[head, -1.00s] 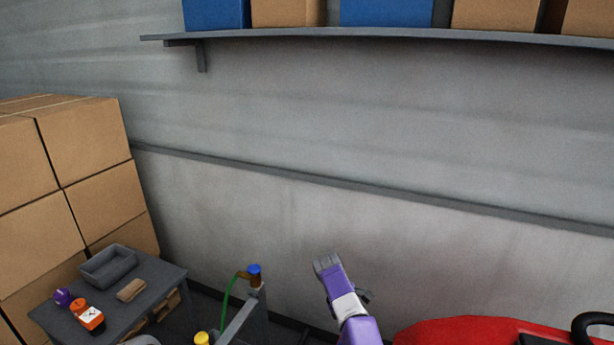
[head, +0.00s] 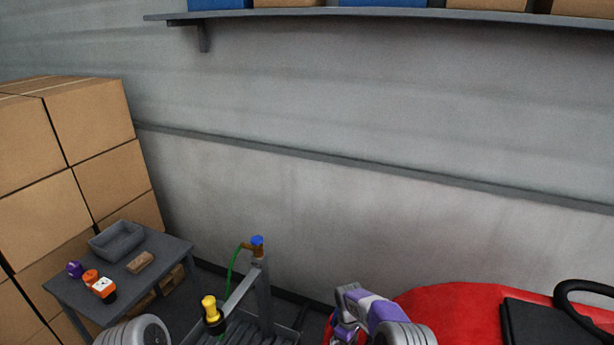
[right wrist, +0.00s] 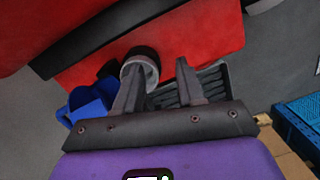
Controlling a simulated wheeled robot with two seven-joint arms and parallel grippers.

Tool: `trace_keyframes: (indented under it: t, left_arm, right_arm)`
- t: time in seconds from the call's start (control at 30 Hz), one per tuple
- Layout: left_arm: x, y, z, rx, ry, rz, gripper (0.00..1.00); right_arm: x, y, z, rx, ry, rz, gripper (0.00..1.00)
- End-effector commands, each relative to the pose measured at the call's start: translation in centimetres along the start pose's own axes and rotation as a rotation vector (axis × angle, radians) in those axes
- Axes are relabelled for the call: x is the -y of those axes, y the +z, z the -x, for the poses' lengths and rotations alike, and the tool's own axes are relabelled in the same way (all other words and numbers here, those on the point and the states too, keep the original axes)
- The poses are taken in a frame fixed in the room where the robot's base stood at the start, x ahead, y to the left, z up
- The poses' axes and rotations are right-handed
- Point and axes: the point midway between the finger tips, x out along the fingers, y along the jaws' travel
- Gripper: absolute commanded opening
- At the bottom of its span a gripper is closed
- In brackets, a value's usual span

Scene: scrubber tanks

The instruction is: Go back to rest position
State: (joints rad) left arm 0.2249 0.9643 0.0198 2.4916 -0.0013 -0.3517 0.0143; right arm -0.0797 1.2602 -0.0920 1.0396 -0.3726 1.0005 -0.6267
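My right arm shows at the bottom centre of the head view, folded low beside the red scrubber (head: 440,297). Its gripper is hard to make out there, partly hidden at the lower edge. In the right wrist view my right gripper (right wrist: 158,70) has its two fingers apart with nothing held between them. Beyond the fingers are the scrubber's red body (right wrist: 195,45), a grey round cap (right wrist: 145,68) and a blue part (right wrist: 90,103). My left gripper is not in view; only a grey rounded link of mine shows at the lower left.
A dark table (head: 175,252) at left bears a grey tray (head: 117,240), a brown block (head: 140,262) and an orange container (head: 100,286). A tap with a blue handle (head: 257,241), a green hose (head: 233,270) and a yellow-topped fitting (head: 210,309) stand centre-left. Stacked boxes (head: 110,185) rise behind.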

Motion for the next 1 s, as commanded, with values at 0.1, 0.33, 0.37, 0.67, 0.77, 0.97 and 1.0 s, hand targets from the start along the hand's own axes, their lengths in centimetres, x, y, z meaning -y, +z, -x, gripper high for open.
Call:
trace_keyframes:
  t: [0.1,0.33,0.37,0.67,0.77,0.97,1.0]
  left_arm:
    - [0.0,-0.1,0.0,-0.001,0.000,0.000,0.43]
    - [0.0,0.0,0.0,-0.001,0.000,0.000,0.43]
    - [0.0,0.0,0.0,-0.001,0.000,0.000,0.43]
    - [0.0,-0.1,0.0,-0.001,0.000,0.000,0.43]
    - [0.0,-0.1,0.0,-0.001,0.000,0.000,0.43]
    - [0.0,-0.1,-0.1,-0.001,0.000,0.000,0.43]
    - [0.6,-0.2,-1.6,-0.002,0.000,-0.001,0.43]
  right_arm:
    - [3.2,1.5,-3.6,-0.073,-0.075,-0.119,0.39]
    - [10.4,4.7,-7.8,-0.195,-0.204,-0.401,0.39]
    - [11.5,5.2,-8.1,-0.206,-0.220,-0.441,0.39]
    - [20.6,10.8,-8.7,-0.274,-0.330,-0.830,0.39]
    - [23.0,12.6,-8.3,-0.281,-0.348,-0.941,0.39]
    - [27.1,16.2,-6.9,-0.282,-0.366,-1.135,0.39]
    - [26.5,15.7,-8.7,-0.287,-0.362,-1.125,0.39]
